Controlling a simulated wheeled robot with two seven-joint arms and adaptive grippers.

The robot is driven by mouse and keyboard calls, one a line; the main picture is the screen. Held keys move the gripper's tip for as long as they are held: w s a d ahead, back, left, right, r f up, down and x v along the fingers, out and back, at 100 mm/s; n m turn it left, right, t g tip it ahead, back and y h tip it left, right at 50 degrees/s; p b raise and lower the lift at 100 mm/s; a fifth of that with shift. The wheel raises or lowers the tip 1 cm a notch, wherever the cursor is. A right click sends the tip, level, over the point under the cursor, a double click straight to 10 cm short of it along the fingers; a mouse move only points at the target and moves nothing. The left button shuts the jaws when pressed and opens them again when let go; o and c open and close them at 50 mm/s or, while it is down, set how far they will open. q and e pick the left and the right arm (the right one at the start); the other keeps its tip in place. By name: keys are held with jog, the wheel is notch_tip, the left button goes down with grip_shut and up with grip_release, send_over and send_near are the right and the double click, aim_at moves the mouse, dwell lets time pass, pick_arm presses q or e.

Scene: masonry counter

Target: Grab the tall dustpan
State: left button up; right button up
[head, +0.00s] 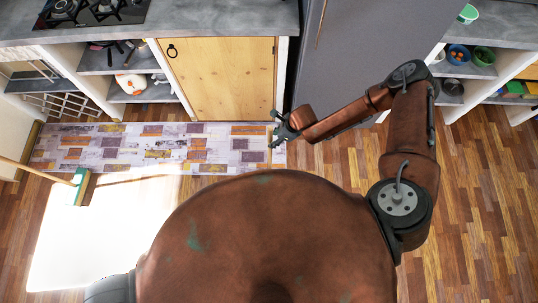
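A long pale wooden handle (35,173) comes in from the left edge and ends in a green and white head (82,186) on the floor. It looks like a broom; I cannot make out a tall dustpan for certain. My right gripper (274,129) is over the right end of the patterned rug, in front of the wooden cupboard door. Its fingers are apart with nothing seen between them. It is far to the right of the handle and its head. My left gripper is out of view.
The patterned rug (155,146) lies along the counter (200,20), which has a gas hob (92,12) and a wooden door (225,78). A tall grey cabinet (365,45) and open shelves (455,75) stand to the right. Wooden floor (485,200) is clear at right.

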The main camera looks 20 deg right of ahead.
jog(key=x, duration=0.2)
jog(key=shift+a+f, duration=0.15)
jog(key=shift+f, duration=0.05)
jog(key=c, duration=0.7)
grip_shut()
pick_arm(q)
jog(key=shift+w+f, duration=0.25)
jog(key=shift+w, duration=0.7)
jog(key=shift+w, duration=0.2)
pick_arm(e)
jog(key=shift+w+a, duration=0.1)
